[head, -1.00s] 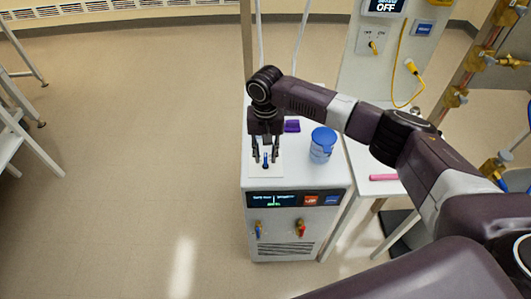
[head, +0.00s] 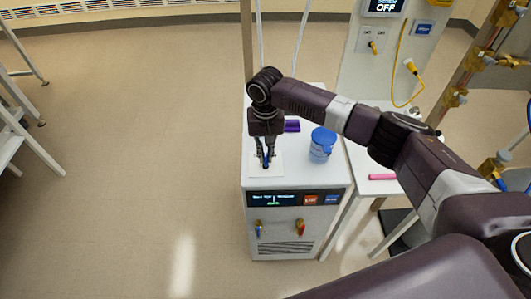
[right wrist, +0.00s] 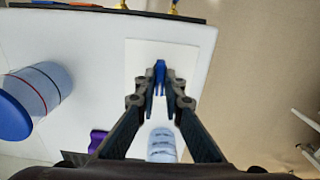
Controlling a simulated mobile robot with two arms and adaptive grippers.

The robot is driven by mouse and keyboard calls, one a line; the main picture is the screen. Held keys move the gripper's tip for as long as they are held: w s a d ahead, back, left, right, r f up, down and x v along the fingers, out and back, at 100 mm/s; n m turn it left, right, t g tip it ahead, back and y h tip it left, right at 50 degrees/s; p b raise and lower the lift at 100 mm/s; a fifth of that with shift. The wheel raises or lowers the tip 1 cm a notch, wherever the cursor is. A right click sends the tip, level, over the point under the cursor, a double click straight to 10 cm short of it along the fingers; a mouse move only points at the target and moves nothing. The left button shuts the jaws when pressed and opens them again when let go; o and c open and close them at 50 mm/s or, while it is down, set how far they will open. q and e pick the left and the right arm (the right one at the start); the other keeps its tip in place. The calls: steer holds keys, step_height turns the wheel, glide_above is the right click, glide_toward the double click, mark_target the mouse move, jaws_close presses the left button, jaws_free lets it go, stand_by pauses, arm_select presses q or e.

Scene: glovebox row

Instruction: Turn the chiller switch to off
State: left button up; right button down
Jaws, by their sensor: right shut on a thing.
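The chiller (head: 285,222) is a white cabinet with a dark display (head: 272,199) on its upper front. A white switch plate (head: 258,172) lies on the front left of its top; it also shows in the right wrist view (right wrist: 192,56). The blue chiller switch (right wrist: 160,73) stands on that plate, between my right fingertips. My right gripper (head: 266,163) points straight down over the plate and is shut on the switch; in the right wrist view its fingertips (right wrist: 161,80) press it from both sides. The switch is mostly hidden in the head view. My left gripper is out of view.
A blue-lidded clear container (head: 322,146) stands on the chiller top right of my gripper, with a purple item (head: 292,126) behind. Coloured valves (head: 300,227) stick out of the chiller front. A pink object (head: 383,177) lies on the adjoining table.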

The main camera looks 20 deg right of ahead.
mark_target(265, 157)
steer(key=n+p, duration=0.1)
steer(key=n, duration=0.1)
steer(key=shift+r+n+p, duration=0.15)
steer(key=shift+n+p, duration=0.75)
steer(key=shift+n, duration=0.7)
steer(key=c, duration=2)
jaws_free()
steer(key=shift+c, duration=0.2)
step_height(265, 157, up, 12)
